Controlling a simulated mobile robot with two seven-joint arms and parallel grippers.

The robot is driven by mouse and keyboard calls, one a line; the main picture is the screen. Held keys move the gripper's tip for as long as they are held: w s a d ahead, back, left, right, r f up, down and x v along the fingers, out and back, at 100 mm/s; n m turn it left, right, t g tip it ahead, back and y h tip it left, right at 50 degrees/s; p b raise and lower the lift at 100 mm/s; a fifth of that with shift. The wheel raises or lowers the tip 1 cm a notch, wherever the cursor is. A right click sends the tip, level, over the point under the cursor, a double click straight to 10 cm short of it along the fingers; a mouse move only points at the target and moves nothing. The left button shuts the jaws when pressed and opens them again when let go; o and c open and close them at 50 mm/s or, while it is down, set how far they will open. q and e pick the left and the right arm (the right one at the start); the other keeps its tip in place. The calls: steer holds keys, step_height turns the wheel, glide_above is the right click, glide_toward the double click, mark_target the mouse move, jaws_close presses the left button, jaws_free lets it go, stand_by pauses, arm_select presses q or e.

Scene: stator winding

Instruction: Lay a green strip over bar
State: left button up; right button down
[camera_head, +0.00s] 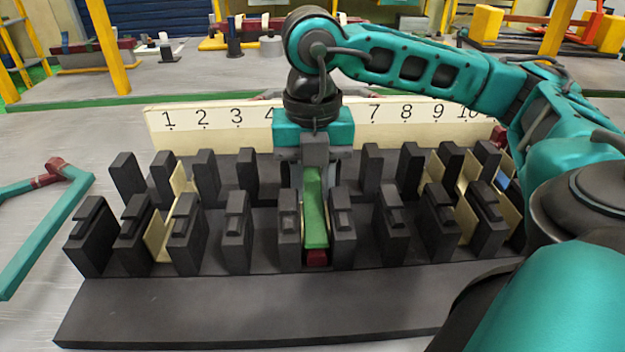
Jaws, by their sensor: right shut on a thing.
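A long green strip (315,215) runs front to back in the middle slot of the black fixture (230,305), between two rows of dark posts. A dark red bar (316,257) shows its front end just under the strip's front end; the rest is hidden. The strip appears to lie along the bar, but I cannot tell whether they touch all along. My right gripper (314,165) points down over the strip's far part and is shut on it; its fingertips are partly hidden. My left gripper is not in view.
A numbered white board (185,141) stands behind the fixture; my right arm hides some numbers. Cream plates (158,232) stand in slots at left and right. A teal and dark red frame (45,230) lies at far left. A bench with parts is behind.

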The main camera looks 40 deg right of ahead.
mark_target(313, 196)
steer(key=shift+f+b, duration=0.45)
steer(key=shift+b, duration=0.05)
stand_by(0.8)
steer(key=c, duration=0.7)
jaws_free()
steer(key=shift+c, duration=0.2)
steer(key=shift+r, duration=0.2)
steer(key=shift+r+p, duration=0.5)
steer(key=shift+p, duration=0.05)
steer(key=shift+r, duration=0.1)
step_height(313, 196, up, 8)
steer(key=p, duration=0.6)
steer(key=shift+f, duration=0.25)
